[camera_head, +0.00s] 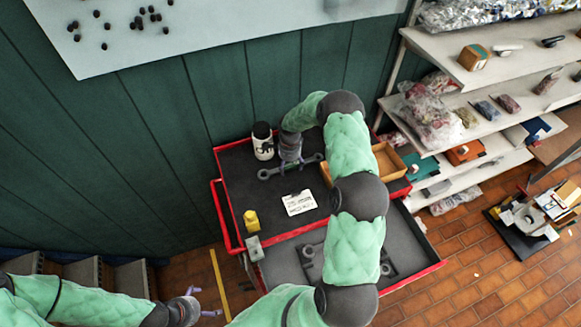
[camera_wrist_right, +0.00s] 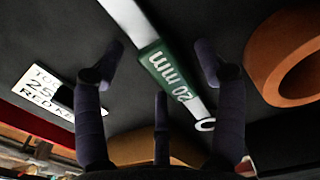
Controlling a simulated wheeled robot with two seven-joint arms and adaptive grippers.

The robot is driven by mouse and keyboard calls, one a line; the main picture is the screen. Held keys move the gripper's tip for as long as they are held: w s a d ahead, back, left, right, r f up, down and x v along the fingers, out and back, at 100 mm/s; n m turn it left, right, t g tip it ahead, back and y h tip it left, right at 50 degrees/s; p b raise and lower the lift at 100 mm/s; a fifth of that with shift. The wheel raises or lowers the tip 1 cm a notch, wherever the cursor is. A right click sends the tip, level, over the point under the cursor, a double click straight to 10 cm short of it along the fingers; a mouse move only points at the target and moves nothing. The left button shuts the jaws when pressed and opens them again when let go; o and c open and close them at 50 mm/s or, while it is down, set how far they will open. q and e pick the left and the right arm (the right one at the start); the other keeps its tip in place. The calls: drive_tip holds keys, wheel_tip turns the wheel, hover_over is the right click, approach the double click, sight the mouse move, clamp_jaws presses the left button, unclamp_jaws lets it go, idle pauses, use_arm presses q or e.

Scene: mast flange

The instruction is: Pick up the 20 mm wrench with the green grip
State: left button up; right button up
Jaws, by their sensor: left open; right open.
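The wrench (camera_head: 268,174) lies on the dark top of the red-edged cart, its middle hidden under my right gripper in the head view. In the right wrist view, its green grip (camera_wrist_right: 165,66) reads "20 mm" and lies between the spread fingers, with no contact visible. My right gripper (camera_wrist_right: 160,64) is open, pointing down over the grip; it also shows in the head view (camera_head: 291,164). My left gripper (camera_head: 207,302) is open and empty at lower left, away from the cart.
A white card (camera_head: 299,203) lies in front, and a yellow object (camera_head: 251,220) sits near the left edge. An orange-brown ring-shaped thing (camera_wrist_right: 262,66) is beside the grip. A shelf unit (camera_head: 455,85) stands at right.

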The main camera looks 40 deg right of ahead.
sight(290, 167)
drive_tip(key=shift+r, duration=0.15)
drive_tip(key=shift+c, duration=0.3)
drive_tip(key=c, duration=1.3)
drive_tip(key=shift+c, duration=0.3)
drive_tip(key=shift+r, duration=0.1)
drive_tip(key=shift+r, duration=0.5)
drive_tip(key=r, duration=0.2)
drive_tip(key=shift+s+a+r+p, duration=0.1)
drive_tip(key=shift+s+r+p, duration=0.1)
drive_tip(key=shift+r+p, duration=0.1)
drive_tip(key=s+a+r+p, duration=0.1)
drive_tip(key=s+a+r, duration=0.4)
drive_tip(key=s+r, duration=0.4)
drive_tip(key=s, duration=0.3)
drive_tip(key=shift+s+a, duration=0.15)
drive_tip(key=shift+s, duration=0.15)
